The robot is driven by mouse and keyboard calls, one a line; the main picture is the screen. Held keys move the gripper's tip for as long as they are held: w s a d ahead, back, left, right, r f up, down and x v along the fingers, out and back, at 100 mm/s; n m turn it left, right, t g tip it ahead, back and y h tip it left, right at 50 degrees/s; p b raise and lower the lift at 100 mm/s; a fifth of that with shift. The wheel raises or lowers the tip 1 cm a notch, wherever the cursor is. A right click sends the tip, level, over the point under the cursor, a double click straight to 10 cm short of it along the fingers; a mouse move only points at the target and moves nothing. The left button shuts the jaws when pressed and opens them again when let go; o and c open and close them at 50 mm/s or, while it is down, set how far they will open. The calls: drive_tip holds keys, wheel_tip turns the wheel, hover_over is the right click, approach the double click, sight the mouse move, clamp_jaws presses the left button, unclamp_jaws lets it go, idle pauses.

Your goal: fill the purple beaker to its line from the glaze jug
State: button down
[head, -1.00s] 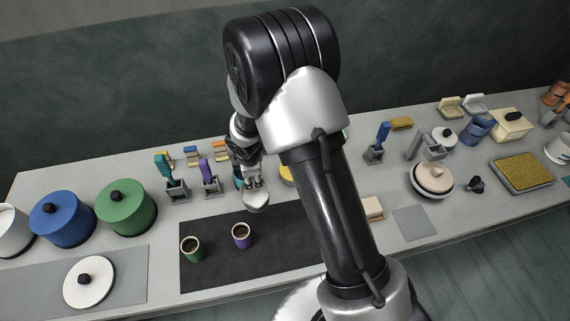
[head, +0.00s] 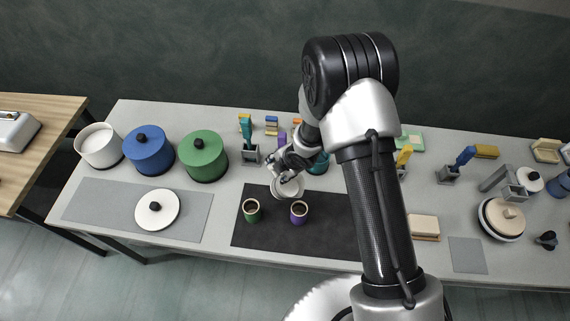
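The purple beaker (head: 299,212) stands upright on the dark mat in the head view. Its inside looks dark; its line and fill level are too small to make out. My gripper (head: 286,176) is behind and slightly left of it, at the mat's back edge. It appears shut on a pale round vessel (head: 288,189), which looks like the glaze jug. The vessel is close behind the purple beaker; I cannot tell its tilt or whether they touch. The fingers are small and partly hidden by my wrist.
A green beaker (head: 251,210) stands left of the purple one on the dark mat (head: 272,241). White, blue (head: 149,152) and green (head: 203,157) pots stand at the left. A teal vessel (head: 318,163) sits behind my wrist. The mat's front is clear.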

wheel_tip(320, 180, down, 4)
drive_tip(key=shift+r+b, duration=0.2)
drive_tip(key=shift+b, duration=1.05)
drive_tip(key=shift+w+r+b, duration=0.1)
drive_tip(key=shift+r+b, duration=0.1)
drive_tip(key=shift+b, duration=0.25)
drive_tip(key=r+t+y+b, duration=0.1)
drive_tip(key=b, duration=0.2)
drive_tip(key=s+r+t+b, duration=0.1)
drive_tip(key=b, duration=0.2)
drive_tip(key=shift+d+r+y, duration=0.1)
drive_tip(key=shift+d+y, duration=0.3)
drive_tip(key=shift+r, duration=0.3)
drive_tip(key=shift+f, duration=0.1)
drive_tip(key=f+b, duration=0.1)
drive_tip(key=b, duration=0.1)
drive_tip(key=shift+f+b, duration=0.3)
drive_tip(key=shift+f, duration=0.1)
drive_tip(key=shift+b, duration=0.45)
drive_tip(key=shift+s+d+r+t+y+b, duration=0.2)
drive_tip(key=shift+t+y+b, duration=0.25)
drive_tip(key=shift+b, duration=1.35)
drive_tip(key=shift+s+d+r+t+y+b, duration=0.1)
drive_tip(key=shift+s+d+t+y+b, duration=0.25)
drive_tip(key=shift+b, duration=1.4)
drive_tip(key=shift+r+y+b, duration=0.15)
drive_tip(key=shift+y+b, duration=0.15)
